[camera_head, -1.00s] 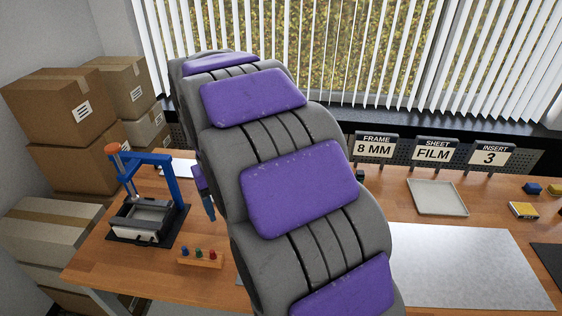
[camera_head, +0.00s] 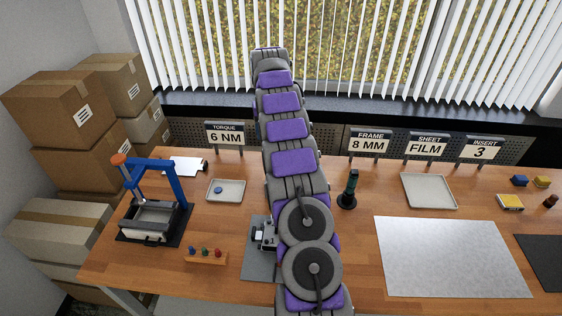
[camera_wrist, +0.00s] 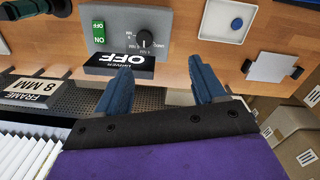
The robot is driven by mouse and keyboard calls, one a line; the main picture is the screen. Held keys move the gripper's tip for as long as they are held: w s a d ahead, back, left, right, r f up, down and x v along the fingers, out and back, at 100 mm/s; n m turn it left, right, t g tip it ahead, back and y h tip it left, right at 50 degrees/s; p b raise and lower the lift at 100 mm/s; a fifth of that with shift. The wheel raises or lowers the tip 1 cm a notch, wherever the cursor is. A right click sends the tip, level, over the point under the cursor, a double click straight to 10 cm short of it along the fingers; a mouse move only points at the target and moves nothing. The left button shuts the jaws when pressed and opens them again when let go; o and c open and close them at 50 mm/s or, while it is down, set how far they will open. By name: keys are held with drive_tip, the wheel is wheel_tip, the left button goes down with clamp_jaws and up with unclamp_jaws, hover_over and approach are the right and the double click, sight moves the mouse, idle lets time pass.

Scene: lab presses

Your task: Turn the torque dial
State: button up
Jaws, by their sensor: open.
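The torque dial (camera_wrist: 145,38) is a small black knob with printed marks around it on a grey control box (camera_wrist: 178,27) in the wrist view. A green ON switch (camera_wrist: 98,32) is beside it, and a black sign reading OFF (camera_wrist: 119,65) stands at the box's near edge. My gripper (camera_wrist: 161,68) is open and empty, its two blue fingers spread apart, with the dial beyond them; no contact shows. A sign there reads TORQUE 6 NM (camera_head: 225,137).
A blue-framed press (camera_head: 155,205) stands left, with a small peg rack (camera_head: 205,256) in front. A tray (camera_head: 226,197) holds a blue round piece. A dark green upright tool (camera_head: 349,190) and silver sheet (camera_head: 450,257) are right of my arm. Boxes (camera_head: 60,105) are stacked left.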

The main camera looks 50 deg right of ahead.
drive_tip(key=s+d+f+p, duration=0.1)
drive_tip(key=d+f, duration=0.1)
drive_tip(key=d, duration=0.4)
drive_tip(key=shift+m, duration=0.4)
wheel_tip(320, 180, down, 11)
drive_tip(key=shift+s+a+f+b, duration=0.1)
drive_tip(key=shift+a+f+b, duration=0.1)
drive_tip(key=shift+b, duration=0.3)
drive_tip(key=f, duration=0.3)
drive_tip(key=a+f, duration=0.1)
drive_tip(key=f, duration=0.1)
drive_tip(key=shift+f, duration=0.25)
drive_tip(key=shift+d+f, duration=0.1)
drive_tip(key=shift+f, duration=0.1)
drive_tip(key=shift+d+f, duration=0.15)
drive_tip(key=shift+d, duration=0.15)
drive_tip(key=shift+a, duration=0.2)
drive_tip(key=c, duration=1.1)
drive_tip(key=shift+o, duration=0.2)
